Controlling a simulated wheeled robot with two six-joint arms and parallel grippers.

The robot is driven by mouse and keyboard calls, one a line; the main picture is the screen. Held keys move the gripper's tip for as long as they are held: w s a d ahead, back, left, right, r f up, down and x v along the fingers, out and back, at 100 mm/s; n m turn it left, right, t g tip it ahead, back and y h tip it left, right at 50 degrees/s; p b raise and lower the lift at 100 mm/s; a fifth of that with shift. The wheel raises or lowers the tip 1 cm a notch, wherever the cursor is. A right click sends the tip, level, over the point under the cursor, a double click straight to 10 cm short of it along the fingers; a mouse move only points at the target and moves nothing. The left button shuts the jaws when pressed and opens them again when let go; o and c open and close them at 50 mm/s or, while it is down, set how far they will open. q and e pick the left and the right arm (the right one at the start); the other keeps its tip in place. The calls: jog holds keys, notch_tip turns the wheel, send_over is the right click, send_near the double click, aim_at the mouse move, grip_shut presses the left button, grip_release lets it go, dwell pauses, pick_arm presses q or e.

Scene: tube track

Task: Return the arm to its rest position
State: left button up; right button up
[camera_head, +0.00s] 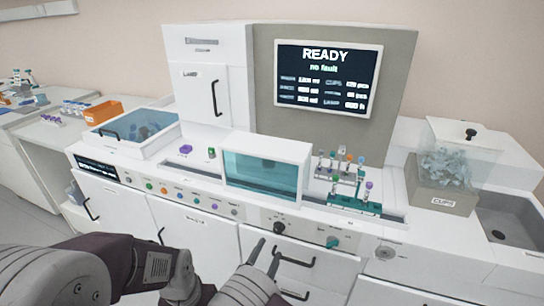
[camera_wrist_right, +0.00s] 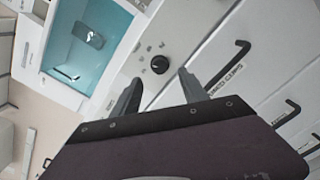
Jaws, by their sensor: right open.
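My right gripper (camera_head: 268,254) is at the bottom middle of the head view, in front of the white machine (camera_head: 210,62). Its two dark fingers are apart with nothing between them. In the right wrist view my right gripper (camera_wrist_right: 158,92) also shows open and empty, its fingers on either side of the line of sight to a black knob (camera_wrist_right: 160,64). The fingers look apart from the knob, which sits on the front panel (camera_head: 279,228) in the head view. A grey and dark arm of mine crosses the lower left of the head view. My left gripper does not show.
The screen (camera_head: 327,77) reads READY, no fault. A teal window (camera_head: 262,175) and a tube rack (camera_head: 352,205) with several tubes are on the counter. A clear-lidded CUPS bin (camera_head: 443,200) is at right, a sink beside it. Black cabinet handles (camera_head: 294,262) stick out near the gripper.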

jog(key=w+d+r+m+g+h+p, duration=0.25)
jog(key=d+r+m+h, duration=0.2)
jog(key=d+r, duration=0.45)
jog(key=w+d+r+m+g+h+p, duration=0.1)
jog(key=w+d+r+m+g+h, duration=0.15)
jog(key=d+r+m, duration=0.55)
jog(key=s+d+r+m+g+p, duration=0.1)
jog(key=s+d+g, duration=0.35)
jog(key=d, duration=0.25)
jog(key=s+d+m+g+p, duration=0.2)
jog(key=s+d+g, duration=0.25)
jog(key=d, duration=0.35)
jog(key=s+d+f+m+g+y+p, duration=0.1)
jog(key=s+m+g+y, duration=0.15)
jog(key=s, duration=0.45)
jog(key=s+f+m+g+y+p, duration=0.1)
jog(key=s+f+m+g+y, duration=0.15)
jog(key=s, duration=0.45)
jog(key=a+f+m+t+y, duration=0.3)
jog(key=a+f+y, duration=0.2)
jog(key=a, duration=0.8)
jog(key=y, duration=0.3)
jog(key=shift+s+m, duration=0.3)
jog(key=shift+m, duration=0.05)
